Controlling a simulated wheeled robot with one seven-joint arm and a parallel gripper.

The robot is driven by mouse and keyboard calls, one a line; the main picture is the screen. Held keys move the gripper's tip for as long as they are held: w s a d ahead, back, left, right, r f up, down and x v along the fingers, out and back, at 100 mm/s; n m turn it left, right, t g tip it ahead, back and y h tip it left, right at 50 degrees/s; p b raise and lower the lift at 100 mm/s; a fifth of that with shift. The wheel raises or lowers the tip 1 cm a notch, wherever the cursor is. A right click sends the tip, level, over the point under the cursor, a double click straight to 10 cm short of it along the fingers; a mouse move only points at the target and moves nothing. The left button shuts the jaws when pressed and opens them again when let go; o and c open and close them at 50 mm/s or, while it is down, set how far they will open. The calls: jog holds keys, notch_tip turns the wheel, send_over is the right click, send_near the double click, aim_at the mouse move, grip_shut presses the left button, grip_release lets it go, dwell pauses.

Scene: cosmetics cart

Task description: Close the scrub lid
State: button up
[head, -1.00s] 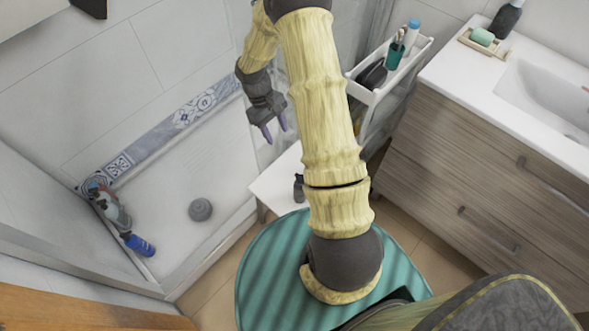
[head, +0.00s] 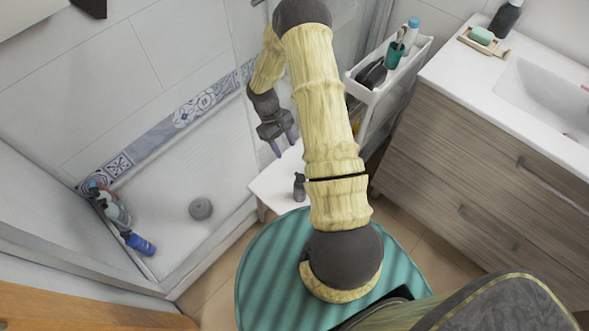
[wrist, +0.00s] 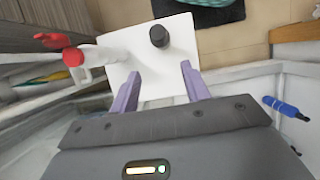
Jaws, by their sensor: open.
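A small dark grey container (head: 299,187), probably the scrub, stands on a white stool (head: 270,187) beside my arm. In the wrist view the dark container (wrist: 159,36) is near the far edge of the stool top (wrist: 180,27). I cannot make out its lid or whether it is open. My gripper (head: 284,146) is open and empty, with purple fingers, above the back part of the stool. In the wrist view the fingers (wrist: 160,71) point towards the container, which lies beyond the fingertips and apart from them.
A white bottle with a red nozzle (wrist: 72,57) is left of my fingers in the wrist view. A white cart (head: 362,92) holds bottles, right of my arm. A shower tray with a blue bottle (head: 140,244) is left. A wooden vanity (head: 460,170) stands right.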

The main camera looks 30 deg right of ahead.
aim_at(296, 174)
jog(key=x, duration=1.1)
jog(key=shift+s+f, duration=0.2)
jog(key=shift+f, duration=0.15)
jog(key=c, duration=0.9)
